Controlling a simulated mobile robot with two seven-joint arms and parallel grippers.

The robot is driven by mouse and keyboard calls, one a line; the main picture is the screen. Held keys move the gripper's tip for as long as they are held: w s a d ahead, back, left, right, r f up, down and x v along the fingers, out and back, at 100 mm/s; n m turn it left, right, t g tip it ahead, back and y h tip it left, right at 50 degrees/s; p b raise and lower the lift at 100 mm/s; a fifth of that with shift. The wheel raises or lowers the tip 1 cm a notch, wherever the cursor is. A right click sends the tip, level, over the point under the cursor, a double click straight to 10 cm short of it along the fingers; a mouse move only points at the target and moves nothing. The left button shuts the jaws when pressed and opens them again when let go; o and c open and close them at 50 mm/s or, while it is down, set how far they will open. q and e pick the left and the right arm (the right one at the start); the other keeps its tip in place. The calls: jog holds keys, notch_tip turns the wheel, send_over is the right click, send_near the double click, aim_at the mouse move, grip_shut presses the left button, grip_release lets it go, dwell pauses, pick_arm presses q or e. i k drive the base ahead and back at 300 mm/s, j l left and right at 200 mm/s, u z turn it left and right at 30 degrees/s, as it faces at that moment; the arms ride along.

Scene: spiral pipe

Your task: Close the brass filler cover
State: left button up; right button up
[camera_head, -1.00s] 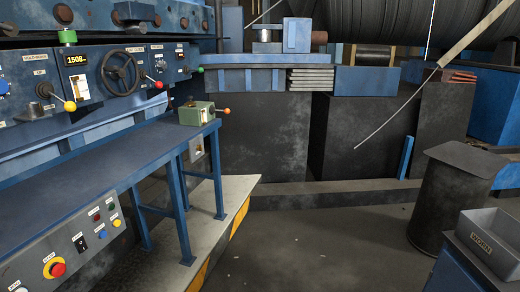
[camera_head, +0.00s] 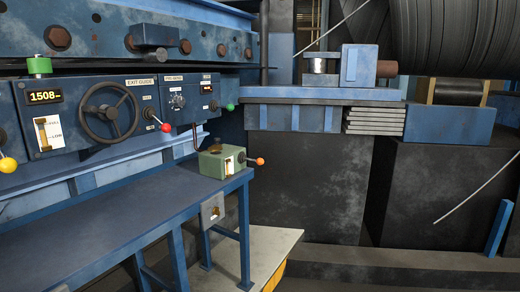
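A small pale green box (camera_head: 222,163) sits on the far right end of the blue bench. A lever with an orange knob (camera_head: 260,161) sticks out from its right side. A small brownish, brass-like piece (camera_head: 214,144) shows at the top of the box. It may be the brass filler cover, but it is too small to tell its shape or whether it stands open. A pale opening shows in the front of the box. Neither of my grippers is in view.
The blue bench (camera_head: 110,225) is otherwise clear. Behind it is a control panel with a dark handwheel (camera_head: 109,112), a red-knobbed lever (camera_head: 166,127) and a green-knobbed lever (camera_head: 230,107). A small grey box (camera_head: 212,209) hangs under the bench edge. Dark blocks stand at the right.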

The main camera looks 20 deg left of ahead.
aim_at(217, 147)
jog(key=i+l+u, duration=0.1)
jog(key=i+u, duration=0.15)
jog(key=i, duration=0.35)
jog(key=i+l+u, duration=0.25)
jog(key=i, duration=0.3)
jog(key=i+l+u, duration=0.15)
jog(key=i+u, duration=0.15)
jog(key=u, duration=0.2)
jog(key=i+l+u, duration=0.2)
jog(key=u, duration=0.25)
jog(key=i+l+u, duration=0.25)
jog(key=u, duration=0.25)
jog(key=i+l+u, duration=0.1)
jog(key=l+u, duration=0.95)
jog(key=l, duration=0.25)
jog(key=i+u, duration=0.2)
jog(key=i, duration=0.15)
jog(key=j, duration=0.05)
